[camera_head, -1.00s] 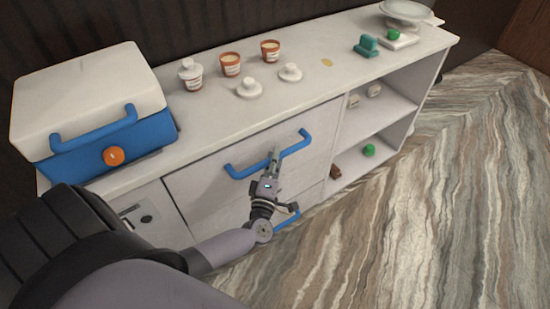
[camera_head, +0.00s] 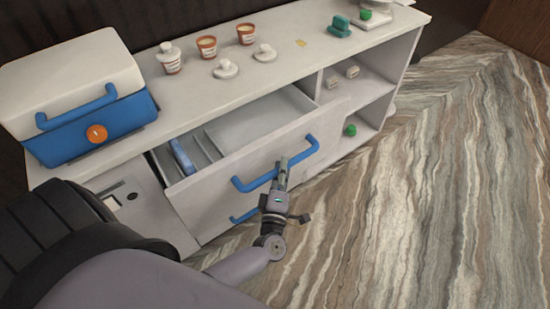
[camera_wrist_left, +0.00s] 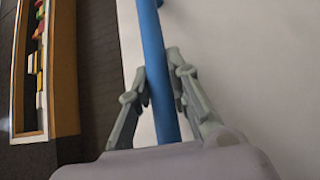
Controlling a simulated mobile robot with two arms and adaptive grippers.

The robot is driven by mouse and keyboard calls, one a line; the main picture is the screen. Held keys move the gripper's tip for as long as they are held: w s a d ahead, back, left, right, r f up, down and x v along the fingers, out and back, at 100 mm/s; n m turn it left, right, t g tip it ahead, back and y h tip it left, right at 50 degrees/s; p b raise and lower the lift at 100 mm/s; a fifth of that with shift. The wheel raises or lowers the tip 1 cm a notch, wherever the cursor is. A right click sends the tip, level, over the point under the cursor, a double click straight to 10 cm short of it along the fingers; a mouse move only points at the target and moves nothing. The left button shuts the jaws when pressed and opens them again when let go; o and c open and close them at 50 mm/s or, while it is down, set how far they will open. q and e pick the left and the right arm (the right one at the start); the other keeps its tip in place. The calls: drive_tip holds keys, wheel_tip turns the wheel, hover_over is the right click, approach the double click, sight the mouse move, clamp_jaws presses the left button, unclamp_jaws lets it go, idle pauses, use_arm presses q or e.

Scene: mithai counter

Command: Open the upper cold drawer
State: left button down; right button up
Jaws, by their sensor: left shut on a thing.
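The upper cold drawer (camera_head: 215,180) has a pale front and stands partly open. Its inside shows dividers and a blue item (camera_head: 183,157) at the left and a flat pale area at the right. My left gripper (camera_head: 282,175) is shut on the drawer's blue bar handle (camera_head: 252,182), right of the handle's middle. In the left wrist view, the two fingers (camera_wrist_left: 160,90) close around the blue handle (camera_wrist_left: 154,50). A second blue handle (camera_head: 243,216) shows below, partly covered by the upper drawer. My right gripper is not in view.
On the counter (camera_head: 290,65) stand a blue and white cool box (camera_head: 75,125), orange-brown cups (camera_head: 207,47), white lids (camera_head: 226,69) and a green block (camera_head: 340,27). Open shelves (camera_head: 368,93) are at the right. The striped floor (camera_head: 450,170) in front is clear.

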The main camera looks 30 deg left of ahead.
use_arm(q)
drive_tip(key=s+d+b, duration=0.1)
drive_tip(key=s+d, duration=0.4)
drive_tip(key=d, duration=0.8)
drive_tip(key=shift+s, duration=0.2)
drive_tip(key=shift+f, duration=0.1)
drive_tip(key=c, duration=1.5)
unclamp_jaws()
drive_tip(key=shift+s, duration=0.1)
drive_tip(key=v, duration=0.7)
drive_tip(key=shift+s+d, duration=0.1)
drive_tip(key=shift+s, duration=0.05)
